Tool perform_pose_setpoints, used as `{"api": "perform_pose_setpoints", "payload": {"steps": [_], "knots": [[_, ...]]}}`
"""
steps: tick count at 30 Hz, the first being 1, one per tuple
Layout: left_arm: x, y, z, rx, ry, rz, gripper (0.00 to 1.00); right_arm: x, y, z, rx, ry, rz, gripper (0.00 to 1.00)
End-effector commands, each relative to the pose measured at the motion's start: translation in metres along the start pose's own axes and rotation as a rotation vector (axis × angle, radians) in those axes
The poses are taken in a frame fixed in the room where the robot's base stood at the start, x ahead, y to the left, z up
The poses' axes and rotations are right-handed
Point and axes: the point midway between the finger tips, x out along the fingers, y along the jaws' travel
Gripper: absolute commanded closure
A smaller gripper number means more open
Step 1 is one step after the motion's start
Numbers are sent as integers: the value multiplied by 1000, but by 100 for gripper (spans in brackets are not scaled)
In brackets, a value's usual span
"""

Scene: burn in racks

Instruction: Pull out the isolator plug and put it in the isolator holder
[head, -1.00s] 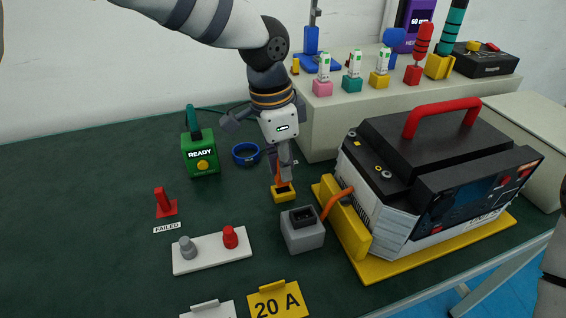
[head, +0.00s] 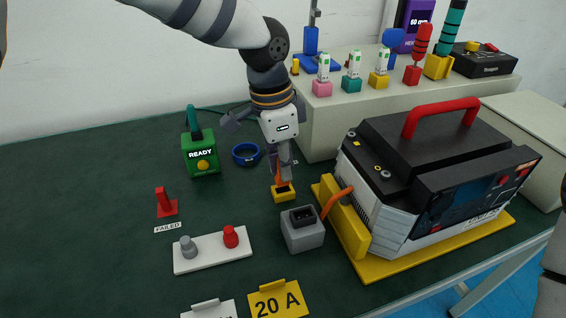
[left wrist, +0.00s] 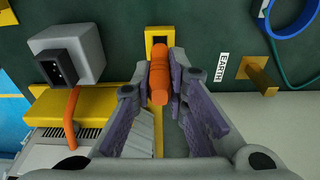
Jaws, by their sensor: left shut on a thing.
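My left gripper (head: 280,172) points down and is shut on an orange plug-like piece (head: 278,178), which I take for the isolator plug. In the left wrist view the orange piece (left wrist: 160,80) lies between the two fingertips (left wrist: 160,85). A small yellow block (head: 284,194) sits right below it. In the left wrist view this block (left wrist: 158,32) shows a dark slot beside the plug's end. The plug's lower end meets or overlaps the block; I cannot tell whether it is seated. My right gripper is out of view.
A grey socket box (head: 302,233) stands just in front, with an orange cable to the tester (head: 430,170) on its yellow base. Behind are a blue ring (head: 245,154) and the green READY box (head: 200,158). A white strip (head: 213,255) with two knobs lies front left.

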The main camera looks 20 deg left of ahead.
Motion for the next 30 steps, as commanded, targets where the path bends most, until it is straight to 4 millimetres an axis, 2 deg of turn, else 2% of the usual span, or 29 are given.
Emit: {"api": "perform_pose_setpoints", "payload": {"steps": [30], "knots": [[17,0,2,0,0,1,100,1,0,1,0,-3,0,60]]}}
